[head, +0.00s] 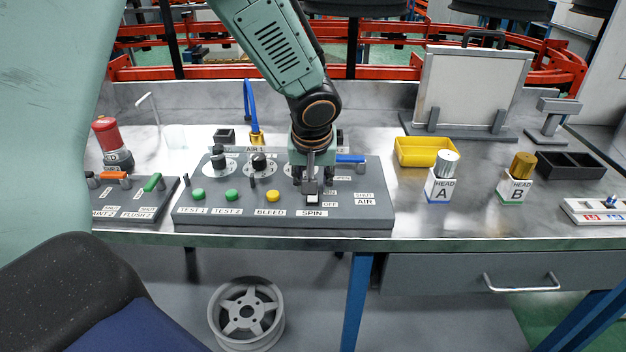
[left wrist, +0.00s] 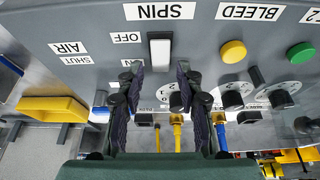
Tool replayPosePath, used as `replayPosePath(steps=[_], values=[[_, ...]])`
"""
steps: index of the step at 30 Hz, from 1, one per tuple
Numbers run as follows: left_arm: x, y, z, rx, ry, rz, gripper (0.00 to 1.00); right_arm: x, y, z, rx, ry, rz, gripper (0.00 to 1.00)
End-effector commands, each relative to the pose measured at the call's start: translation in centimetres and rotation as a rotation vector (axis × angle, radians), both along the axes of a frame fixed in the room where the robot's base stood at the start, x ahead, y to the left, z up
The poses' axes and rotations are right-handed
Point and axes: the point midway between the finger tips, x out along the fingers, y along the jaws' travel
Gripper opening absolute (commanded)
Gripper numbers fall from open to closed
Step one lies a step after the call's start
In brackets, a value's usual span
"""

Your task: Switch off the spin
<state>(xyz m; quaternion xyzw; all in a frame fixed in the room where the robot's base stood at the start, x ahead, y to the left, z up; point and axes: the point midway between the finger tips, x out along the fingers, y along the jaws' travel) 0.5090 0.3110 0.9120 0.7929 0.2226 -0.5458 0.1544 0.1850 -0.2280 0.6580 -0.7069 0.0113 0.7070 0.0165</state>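The spin switch is a white rocker (left wrist: 160,50) in a dark frame on the grey sloped panel (head: 360,211). The SPIN label (head: 311,213) is at its front edge and the OFF label (left wrist: 126,38) is beside it. I cannot tell which way the rocker is tipped. My left gripper (head: 311,187) hangs over the switch, pointing down at the panel. In the left wrist view its two dark fingers (left wrist: 158,72) are apart with nothing between them, and the rocker shows just beyond the fingertips. My right gripper is not in view.
The panel also has a yellow BLEED button (head: 273,196), green test buttons (head: 232,195), black knobs (head: 259,162) and a blue-handled AIR valve (head: 350,159) close by. Right are a yellow bin (head: 426,151) and blocks A (head: 440,187) and B (head: 514,189).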

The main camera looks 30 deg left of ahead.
Motion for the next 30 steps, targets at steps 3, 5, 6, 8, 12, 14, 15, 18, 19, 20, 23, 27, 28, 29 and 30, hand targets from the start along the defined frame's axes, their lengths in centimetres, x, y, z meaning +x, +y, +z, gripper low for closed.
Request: replayPosePath(steps=[3, 5, 6, 8, 12, 14, 15, 18, 19, 20, 23, 27, 28, 29, 30], values=[[-0.1, 0.0, 0.0, 0.0, 0.002, 0.0, 0.41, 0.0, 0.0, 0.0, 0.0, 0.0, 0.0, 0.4], [-0.1, 0.0, -0.1, 0.0, 0.002, 0.0, 0.41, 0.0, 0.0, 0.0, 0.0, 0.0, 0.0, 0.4], [-0.1, 0.0, -0.1, 0.0, 0.002, 0.0, 0.41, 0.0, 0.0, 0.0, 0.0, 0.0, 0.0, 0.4], [-0.1, 0.0, -0.1, 0.0, 0.002, 0.0, 0.41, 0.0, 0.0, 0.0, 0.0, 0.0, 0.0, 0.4], [-0.2, -0.1, 0.6, 0.0, 0.0, 0.001, 0.41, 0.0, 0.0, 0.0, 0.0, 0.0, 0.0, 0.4], [-0.4, -0.2, 1.4, 0.001, -0.001, 0.001, 0.41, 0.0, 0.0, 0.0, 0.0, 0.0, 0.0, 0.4], [-0.6, -0.4, 2.0, 0.001, -0.002, 0.001, 0.41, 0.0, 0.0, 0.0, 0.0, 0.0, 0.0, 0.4], [-1.2, -0.7, 3.9, 0.001, -0.003, 0.001, 0.41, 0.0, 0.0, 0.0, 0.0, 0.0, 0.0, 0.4], [-1.4, -0.8, 4.5, 0.002, -0.004, 0.001, 0.41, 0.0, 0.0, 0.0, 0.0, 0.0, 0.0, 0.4], [-1.6, -1.0, 5.0, 0.0, -0.003, 0.002, 0.41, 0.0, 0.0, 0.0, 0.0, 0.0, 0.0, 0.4], [-2.2, -1.4, 7.0, 0.0, -0.003, 0.002, 0.41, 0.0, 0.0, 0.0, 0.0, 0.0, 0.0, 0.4], [-3.0, -1.8, 9.2, 0.002, -0.001, 0.001, 0.41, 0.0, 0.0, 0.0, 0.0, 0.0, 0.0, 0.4], [-3.1, -1.9, 9.6, 0.001, -0.002, 0.0, 0.41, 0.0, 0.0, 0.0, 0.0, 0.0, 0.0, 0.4], [-3.2, -1.9, 9.9, 0.001, -0.002, 0.001, 0.41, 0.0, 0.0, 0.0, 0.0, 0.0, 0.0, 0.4], [-3.4, -2.0, 10.3, 0.001, -0.001, 0.001, 0.41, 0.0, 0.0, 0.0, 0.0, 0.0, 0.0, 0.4]])
